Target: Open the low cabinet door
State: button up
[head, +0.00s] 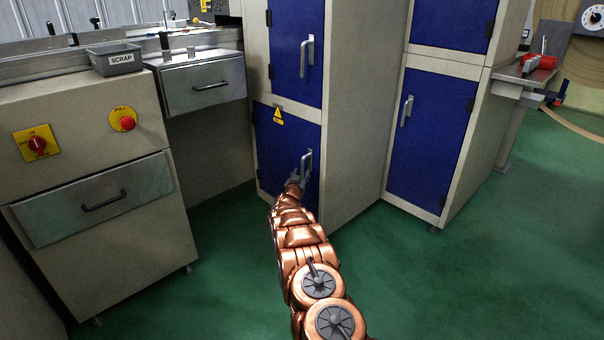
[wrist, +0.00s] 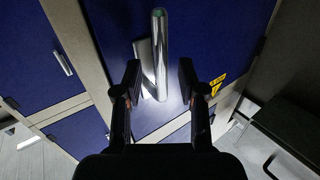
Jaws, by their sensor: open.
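The low cabinet door (head: 272,150) is blue, with a yellow warning label (head: 278,117) near its top left, and looks closed. Its upright metal handle (head: 308,163) is on the door's right side. My gripper (head: 304,186) is at the handle's lower end in the head view, partly hidden by my copper arm. In the wrist view, my gripper (wrist: 160,85) is open, with the silver handle (wrist: 159,50) between and just beyond its two dark fingers. The fingers look apart from the handle. The blue door (wrist: 225,40) fills the background there.
A second blue low door (head: 430,140) with its own handle is on the right. A beige drawer unit (head: 90,130) with a red button and a grey scrap bin (head: 115,60) stands left. Green floor (head: 480,270) is clear at the right front.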

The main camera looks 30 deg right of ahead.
jog(key=shift+b+x, duration=0.5)
jog(key=shift+x, duration=0.5)
jog(key=shift+w+d+f, duration=0.1)
jog(key=shift+w+d, duration=0.05)
jog(key=shift+w, duration=0.2)
jog(key=shift+d+r, duration=0.1)
jog(key=shift+r, duration=0.1)
jog(key=shift+c, duration=0.3)
grip_shut()
